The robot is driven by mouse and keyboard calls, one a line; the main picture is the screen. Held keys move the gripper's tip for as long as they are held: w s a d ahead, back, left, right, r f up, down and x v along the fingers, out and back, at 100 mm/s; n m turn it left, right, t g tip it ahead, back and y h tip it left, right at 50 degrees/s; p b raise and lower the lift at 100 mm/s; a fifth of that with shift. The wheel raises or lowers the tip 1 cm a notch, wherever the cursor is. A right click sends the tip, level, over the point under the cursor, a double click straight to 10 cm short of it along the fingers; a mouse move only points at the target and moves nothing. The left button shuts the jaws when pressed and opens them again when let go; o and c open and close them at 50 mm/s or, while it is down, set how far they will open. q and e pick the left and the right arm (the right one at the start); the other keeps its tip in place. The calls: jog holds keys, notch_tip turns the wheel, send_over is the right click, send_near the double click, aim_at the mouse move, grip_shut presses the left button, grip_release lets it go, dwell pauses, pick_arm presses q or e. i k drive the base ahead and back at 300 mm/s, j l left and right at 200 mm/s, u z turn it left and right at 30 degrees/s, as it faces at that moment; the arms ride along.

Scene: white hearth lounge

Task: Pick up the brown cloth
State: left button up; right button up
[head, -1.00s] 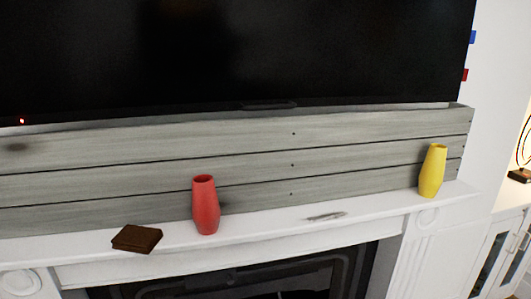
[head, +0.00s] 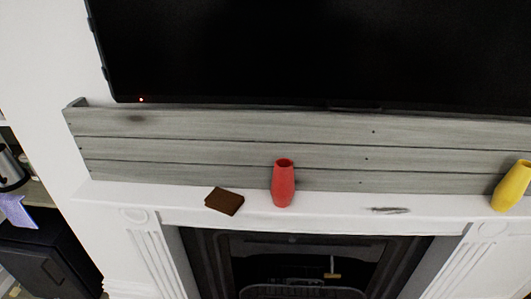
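The brown cloth (head: 224,201) is a small, dark brown folded square. It lies on the white mantel shelf (head: 160,196) above the fireplace, left of the red vase and close to the shelf's front edge. Neither of my grippers shows in the head view.
A red vase (head: 283,184) stands upright just right of the cloth. A thin grey item (head: 388,210) lies farther right, and a yellow vase (head: 511,186) stands at the right. A large dark TV (head: 320,50) hangs above. A dark cabinet (head: 45,262) is at lower left.

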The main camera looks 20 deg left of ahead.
aim_at(228, 202)
jog(key=j+z, duration=0.1)
jog(key=j, duration=0.75)
jog(key=k+j, duration=0.1)
jog(key=j, duration=0.8)
jog(key=z, duration=0.05)
